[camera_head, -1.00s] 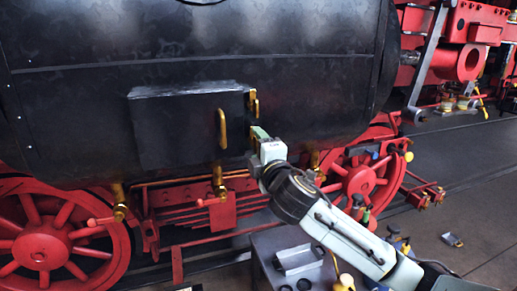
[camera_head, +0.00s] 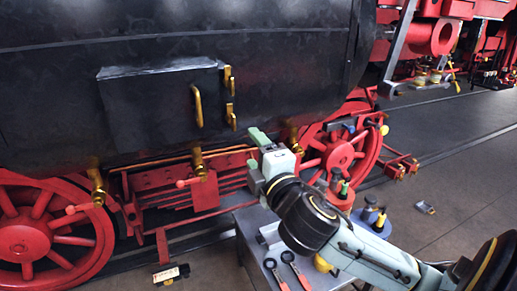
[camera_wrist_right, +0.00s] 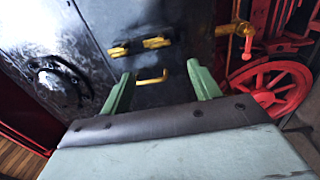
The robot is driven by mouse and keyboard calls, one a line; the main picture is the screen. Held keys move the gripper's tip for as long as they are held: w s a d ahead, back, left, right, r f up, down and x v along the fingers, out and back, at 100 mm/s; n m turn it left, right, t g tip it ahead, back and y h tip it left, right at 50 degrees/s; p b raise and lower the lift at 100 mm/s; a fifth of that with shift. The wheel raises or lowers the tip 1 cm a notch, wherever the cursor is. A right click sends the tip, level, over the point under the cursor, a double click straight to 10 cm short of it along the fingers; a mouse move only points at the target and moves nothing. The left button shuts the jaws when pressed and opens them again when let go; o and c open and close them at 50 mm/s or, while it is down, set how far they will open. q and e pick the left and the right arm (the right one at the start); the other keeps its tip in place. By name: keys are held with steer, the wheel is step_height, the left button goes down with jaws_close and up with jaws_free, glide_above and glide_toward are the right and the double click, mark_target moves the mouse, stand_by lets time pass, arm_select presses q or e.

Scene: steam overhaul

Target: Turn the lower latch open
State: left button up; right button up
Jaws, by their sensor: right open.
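A dark hatch panel (camera_head: 150,118) on the black boiler has a gold handle (camera_head: 197,106). Along its right edge sit the gold upper latch (camera_head: 228,78) and the gold lower latch (camera_head: 231,117). Both latches look roughly upright in the head view. My right gripper (camera_head: 254,152) is open and empty, below and to the right of the lower latch, apart from it. In the right wrist view the lower latch (camera_wrist_right: 157,42), upper latch (camera_wrist_right: 118,50) and handle (camera_wrist_right: 151,78) show beyond the spread green fingers (camera_wrist_right: 160,92). My left gripper is not in view.
Red wheels (camera_head: 345,150) stand below the boiler on both sides. Gold valves (camera_head: 198,163) hang under it. A grey work surface (camera_head: 250,225) with red-handled tools (camera_head: 280,275) lies below my right arm.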

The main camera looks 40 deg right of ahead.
steer(key=shift+s+a+p, duration=0.15)
steer(key=shift+s+p, duration=0.4)
steer(key=w+d+f+m+g+b, duration=0.1)
steer(key=w+d+f+g+b, duration=0.15)
steer(key=f, duration=1.05)
steer(key=w+d+f+m+g+b, duration=0.1)
steer(key=w+f+g+b, duration=0.15)
steer(key=f, duration=1.15)
steer(key=s+f+m+g+y+b, duration=0.15)
steer(key=s+f, duration=0.25)
steer(key=f, duration=0.8)
steer(key=s+f+m+g+y+b, duration=0.1)
steer(key=s+f+m+g, duration=0.2)
steer(key=f, duration=0.9)
steer(key=s+a+f+m+g+y+b, duration=0.1)
steer(key=s+a+f+m+g+b, duration=0.15)
steer(key=s+f, duration=1.05)
steer(key=s+a+f+m+g+y+b, duration=0.1)
steer(key=s+a+f+m+g+b, duration=0.2)
steer(key=s+f, duration=1.05)
steer(key=s+a+f+g, duration=0.2)
steer(key=s+a+f, duration=0.2)
steer(key=s, duration=0.6)
steer(key=shift+s+f+m, duration=0.15)
steer(key=shift+f+m, duration=0.05)
steer(key=shift+m, duration=0.1)
